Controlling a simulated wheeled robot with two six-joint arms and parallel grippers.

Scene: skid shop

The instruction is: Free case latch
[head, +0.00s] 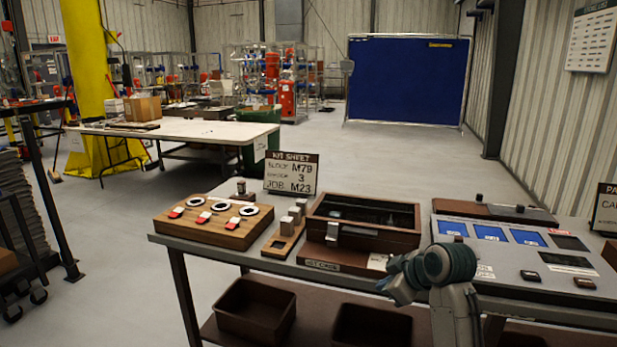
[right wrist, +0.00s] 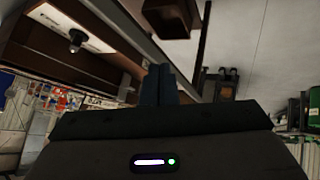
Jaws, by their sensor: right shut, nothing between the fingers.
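The brown case (head: 365,243) stands on the workbench, its dark inside showing through the top; I cannot tell whether a clear lid covers it. A grey metal latch (head: 333,234) sits on the left of its front face. My right gripper (head: 393,287) is in front of the case's right part, to the right of and lower in the picture than the latch, apart from it. Its fingers are together and empty, and they also show in the right wrist view (right wrist: 165,85). My left gripper is out of view.
A wooden block with red and white pieces (head: 213,222) and a holder with grey blocks (head: 284,234) stand left of the case. A kit sheet sign (head: 291,173) stands behind. A panel with blue screens (head: 520,255) lies right. Brown bins (head: 255,310) sit below.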

